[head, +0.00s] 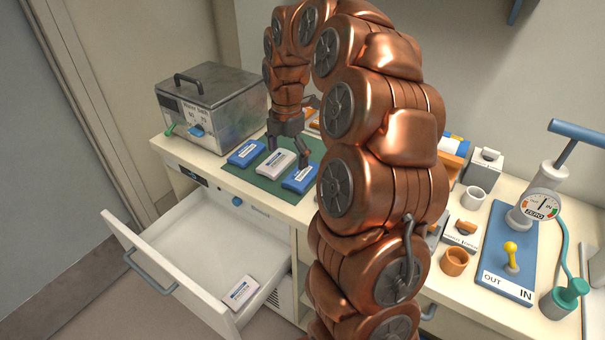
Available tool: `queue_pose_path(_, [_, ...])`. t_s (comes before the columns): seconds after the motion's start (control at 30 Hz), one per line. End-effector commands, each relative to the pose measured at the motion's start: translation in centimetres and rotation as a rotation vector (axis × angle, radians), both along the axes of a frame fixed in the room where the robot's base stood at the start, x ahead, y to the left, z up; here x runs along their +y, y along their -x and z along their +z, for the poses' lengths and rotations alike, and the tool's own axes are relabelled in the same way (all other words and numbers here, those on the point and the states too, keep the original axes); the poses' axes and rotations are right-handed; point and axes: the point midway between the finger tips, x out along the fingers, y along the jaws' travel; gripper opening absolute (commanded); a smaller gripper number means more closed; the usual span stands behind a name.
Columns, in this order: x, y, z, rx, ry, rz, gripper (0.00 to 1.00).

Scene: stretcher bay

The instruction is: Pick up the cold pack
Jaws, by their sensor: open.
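Two blue packs, one at the left (246,153) and one at the right (299,179), and a white pack (276,165) between them lie on a green mat (262,185) on the counter. Another white pack (240,293) lies in the open drawer. The labels are too small to read, so I cannot tell which is the cold pack. My gripper (287,155) is open and points down above the mat, close over the white pack. I cannot tell whether it touches anything. My arm hides the mat's right part.
A grey metal box (211,107) with a handle stands at the counter's left end. The white drawer (190,235) is pulled out below.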

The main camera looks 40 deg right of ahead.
Motion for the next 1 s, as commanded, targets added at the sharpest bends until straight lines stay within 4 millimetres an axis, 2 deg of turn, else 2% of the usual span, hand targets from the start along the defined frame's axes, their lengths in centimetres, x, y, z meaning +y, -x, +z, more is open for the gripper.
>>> queue_pose_path(0.03, [-1.5, -0.7, -0.3, -0.002, 0.003, 0.038, 0.98])
queue_pose_path(0.1, [-3.0, -1.2, -0.8, -0.003, 0.007, 0.097, 0.98])
queue_pose_path(0.2, [-4.8, -1.9, -1.2, -0.008, 0.015, 0.161, 0.98])
queue_pose_path(0.33, [-6.2, -2.2, -1.6, -0.007, 0.021, 0.21, 0.98])
queue_pose_path(1.0, [-6.1, -1.9, -5.6, -0.007, 0.021, 0.225, 0.98])
